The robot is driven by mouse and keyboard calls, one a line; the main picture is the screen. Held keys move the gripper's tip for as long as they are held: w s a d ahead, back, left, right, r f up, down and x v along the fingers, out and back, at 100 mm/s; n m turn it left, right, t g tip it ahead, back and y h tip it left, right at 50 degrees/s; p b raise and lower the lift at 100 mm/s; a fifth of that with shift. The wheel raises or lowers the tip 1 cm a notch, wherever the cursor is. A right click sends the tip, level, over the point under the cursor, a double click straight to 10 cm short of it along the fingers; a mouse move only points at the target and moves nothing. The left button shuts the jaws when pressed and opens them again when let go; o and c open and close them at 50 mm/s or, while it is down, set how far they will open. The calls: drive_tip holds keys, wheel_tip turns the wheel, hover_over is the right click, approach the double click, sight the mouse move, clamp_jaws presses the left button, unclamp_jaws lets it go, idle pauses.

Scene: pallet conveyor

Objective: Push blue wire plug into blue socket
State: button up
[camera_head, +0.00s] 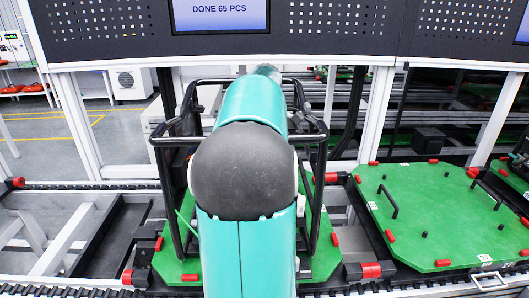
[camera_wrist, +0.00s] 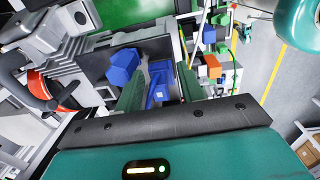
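In the wrist view, my gripper (camera_wrist: 160,76) has two dark green fingers standing well apart. A blue part (camera_wrist: 159,92) shows in the gap between them, and I see no clear contact with either finger. I cannot tell whether it is the plug or the socket. A blue block (camera_wrist: 122,66) sits just left of the left finger. Several blue parts (camera_wrist: 209,35) and an orange block (camera_wrist: 212,66) are right of the right finger. No blue wire can be made out. In the head view, my arm hides the gripper and the work spot.
A green pallet (camera_head: 440,215) with red corner pieces and a black handle lies at right. Another green pallet (camera_head: 325,262) lies behind my arm, with a black tube frame (camera_head: 318,190) above it. A dark panel with a screen (camera_head: 222,12) spans the top.

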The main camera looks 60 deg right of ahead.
drive_tip(key=shift+d, duration=0.1)
wheel_tip(320, 180, up, 14)
drive_tip(key=a, duration=0.1)
drive_tip(key=shift+s, duration=0.25)
drive_tip(key=shift+f, duration=0.1)
idle(0.5)
